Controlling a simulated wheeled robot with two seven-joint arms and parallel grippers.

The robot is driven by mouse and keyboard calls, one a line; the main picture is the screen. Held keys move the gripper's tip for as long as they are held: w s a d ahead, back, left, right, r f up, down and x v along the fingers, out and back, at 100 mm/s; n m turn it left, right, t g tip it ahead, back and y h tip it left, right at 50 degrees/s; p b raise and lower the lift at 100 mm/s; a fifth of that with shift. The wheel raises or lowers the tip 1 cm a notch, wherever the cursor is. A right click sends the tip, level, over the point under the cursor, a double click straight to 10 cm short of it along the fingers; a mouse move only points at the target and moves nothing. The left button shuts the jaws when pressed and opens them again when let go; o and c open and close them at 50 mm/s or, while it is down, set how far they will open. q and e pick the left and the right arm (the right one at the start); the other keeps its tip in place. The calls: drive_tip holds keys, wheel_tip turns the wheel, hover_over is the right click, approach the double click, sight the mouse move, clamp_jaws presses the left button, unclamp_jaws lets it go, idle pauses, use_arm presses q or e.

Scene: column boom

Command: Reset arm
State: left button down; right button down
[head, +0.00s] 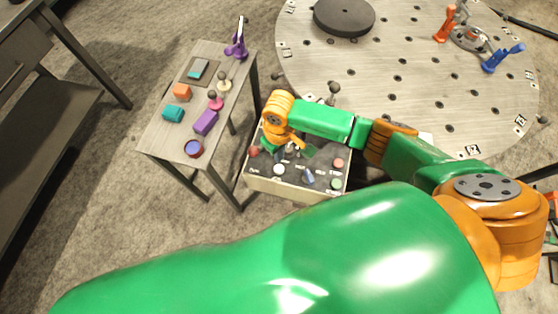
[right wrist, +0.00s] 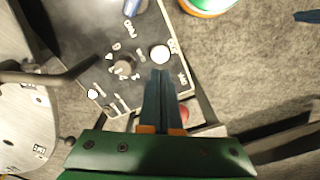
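The control box (head: 262,183) stands on the floor between the side table and the round plate. Its sloped panel carries red, white and green buttons, a knob and a blue lever (head: 308,178). My right arm reaches over it from the right, and my right gripper (head: 288,151) is low over the panel's left part. In the right wrist view the gripper's dark fingers (right wrist: 161,75) are together with nothing seen between them. Their tips appear just short of a white button (right wrist: 160,53); contact cannot be told. The white button also shows in the head view (head: 278,169). My left gripper is out of view.
A side table (head: 165,150) at left holds small coloured blocks, knobbed pieces and a purple stand (head: 237,40). A large round holed plate (head: 400,70) with a black disc (head: 344,17) lies behind. A stick with a ball top (head: 333,92) rises behind the box.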

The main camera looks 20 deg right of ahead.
drive_tip(key=shift+r, duration=0.3)
drive_tip(key=s+a+r+t+y, duration=0.2)
drive_tip(key=s+a+y, duration=0.2)
drive_tip(key=s+a, duration=0.25)
drive_tip(key=s+d+r+m+t+h, duration=0.15)
drive_tip(key=s+d+m+h, duration=0.35)
drive_tip(key=d, duration=0.9)
wheel_tip(320, 180, down, 16)
drive_tip(key=s+n+g+y, duration=0.1)
drive_tip(key=s+n, duration=0.1)
drive_tip(key=s, duration=0.1)
drive_tip(key=s+d+f+g, duration=0.1)
drive_tip(key=s+f, duration=0.9)
drive_tip(key=s, duration=0.2)
drive_tip(key=shift+d+f, duration=0.15)
